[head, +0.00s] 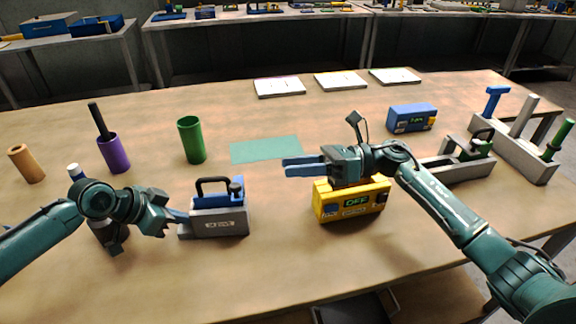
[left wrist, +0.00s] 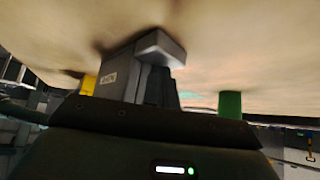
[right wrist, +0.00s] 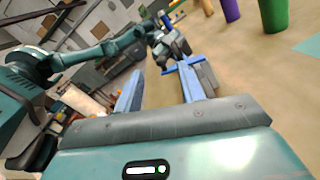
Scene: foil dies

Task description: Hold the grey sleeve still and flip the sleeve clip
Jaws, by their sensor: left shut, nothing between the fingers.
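The grey sleeve (head: 220,224), with a label on its front, stands on the table left of centre. A blue block with a black handle (head: 212,183) sits in its top. A small blue piece (head: 237,187) stands at its upper right corner; I cannot tell whether this is the sleeve clip. My left gripper (head: 178,215) is shut and empty, its tips at the sleeve's left end; contact is unclear. The sleeve (left wrist: 116,78) also fills the middle of the left wrist view. My right gripper (head: 284,166) is open and empty, above the table and right of the sleeve.
A yellow box (head: 352,206) reading OFF stands under my right gripper. Green (head: 192,142), purple (head: 115,155) and orange (head: 27,164) cylinders stand at the left. A green mat (head: 265,149) lies behind the sleeve. A grey rack (head: 515,150) and a blue box (head: 411,117) are at the right.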

